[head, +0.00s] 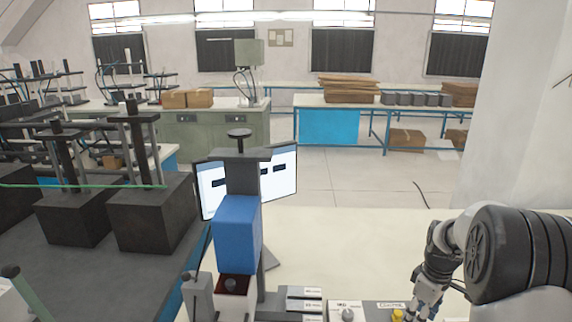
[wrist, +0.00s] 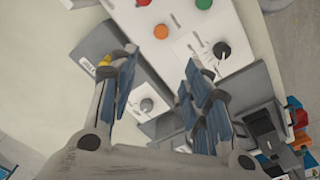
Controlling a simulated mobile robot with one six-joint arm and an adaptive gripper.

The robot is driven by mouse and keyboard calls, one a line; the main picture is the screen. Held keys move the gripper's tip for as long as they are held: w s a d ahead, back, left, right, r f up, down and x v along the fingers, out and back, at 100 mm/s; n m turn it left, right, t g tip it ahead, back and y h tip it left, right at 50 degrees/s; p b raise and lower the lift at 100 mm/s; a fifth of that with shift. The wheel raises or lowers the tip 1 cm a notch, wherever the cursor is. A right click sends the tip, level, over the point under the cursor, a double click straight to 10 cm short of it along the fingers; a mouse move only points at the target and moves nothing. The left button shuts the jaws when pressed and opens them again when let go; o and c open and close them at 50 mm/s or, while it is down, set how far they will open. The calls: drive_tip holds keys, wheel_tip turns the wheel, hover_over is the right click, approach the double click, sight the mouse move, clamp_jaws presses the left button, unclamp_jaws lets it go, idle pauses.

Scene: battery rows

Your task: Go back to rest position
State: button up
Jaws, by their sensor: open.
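My gripper (head: 425,298) is at the lower right in the head view, over the right part of the pale table, beside a yellow knob (head: 397,314). In the wrist view my gripper (wrist: 160,80) has its two fingers spread apart with nothing held between them. Whether a fingertip touches the yellow knob or box cannot be told.
A dark stand (head: 240,170) with a blue block (head: 236,232) rises at the table's front. Two screens (head: 278,172) stand behind it. Control panels with red, orange and green buttons (wrist: 161,32) lie near my fingers. The pale tabletop (head: 350,245) is clear behind the panels.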

drive_tip(key=s+a+r+m+t+b, duration=0.2)
drive_tip(key=s+a+r+m, duration=0.1)
drive_tip(key=s+a+r, duration=0.9)
drive_tip(key=s+a+m+t+b, duration=0.1)
drive_tip(key=s+a, duration=0.3)
drive_tip(key=s, duration=0.4)
drive_tip(key=s+a+r+m+t+b, duration=0.1)
drive_tip(key=s+a+m, duration=0.2)
drive_tip(key=s, duration=0.5)
drive_tip(key=shift+s+a+r+b, duration=0.25)
drive_tip(key=shift+a+b, duration=0.1)
drive_tip(key=shift+a, duration=0.1)
drive_tip(key=shift+a, duration=0.1)
